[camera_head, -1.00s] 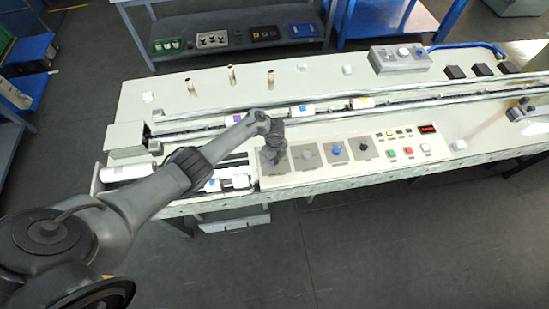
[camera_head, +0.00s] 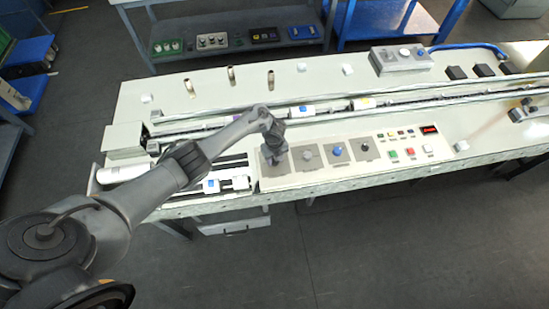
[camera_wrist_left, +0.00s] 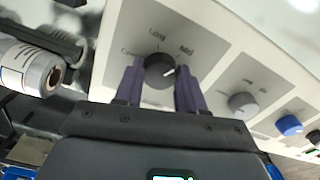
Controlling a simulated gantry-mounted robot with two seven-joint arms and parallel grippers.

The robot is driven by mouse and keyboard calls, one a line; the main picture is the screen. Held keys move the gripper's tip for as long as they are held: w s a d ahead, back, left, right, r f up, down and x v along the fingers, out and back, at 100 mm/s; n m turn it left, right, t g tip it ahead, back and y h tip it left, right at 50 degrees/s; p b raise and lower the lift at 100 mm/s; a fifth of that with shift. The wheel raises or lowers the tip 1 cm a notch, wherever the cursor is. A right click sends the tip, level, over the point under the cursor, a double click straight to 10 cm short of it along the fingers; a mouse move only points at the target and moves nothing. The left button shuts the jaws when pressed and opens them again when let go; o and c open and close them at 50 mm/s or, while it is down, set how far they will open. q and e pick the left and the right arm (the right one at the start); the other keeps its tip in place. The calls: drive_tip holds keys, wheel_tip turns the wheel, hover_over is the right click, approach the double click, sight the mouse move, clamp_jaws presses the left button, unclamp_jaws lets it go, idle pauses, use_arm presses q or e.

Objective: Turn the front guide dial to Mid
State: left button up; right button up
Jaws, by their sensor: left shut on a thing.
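The dial (camera_wrist_left: 160,70) is a dark round knob with a white pointer mark, seen in the left wrist view on a grey plate (camera_wrist_left: 215,45). The words "Long" and "Mid" are printed around it, with a third, blurred label at its left. The white mark points to the right, a little below the "Mid" label. My left gripper (camera_wrist_left: 158,88) has one purple finger on each side of the dial and is shut on it. In the head view my left gripper (camera_head: 274,158) covers the leftmost dial of the front panel. My right gripper is not in view.
To the right on the panel are a grey dial (camera_head: 307,155), a blue dial (camera_head: 337,150) and a black dial (camera_head: 364,147). Coloured buttons (camera_head: 409,152) and a red display (camera_head: 429,130) lie further right. A white roll (camera_head: 122,173) is at the left end.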

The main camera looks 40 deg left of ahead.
use_arm(q)
drive_tip(key=o, duration=1.1)
drive_tip(key=shift+c, duration=0.2)
wheel_tip(320, 180, up, 11)
drive_tip(key=p, duration=0.3)
drive_tip(key=shift+f, duration=0.15)
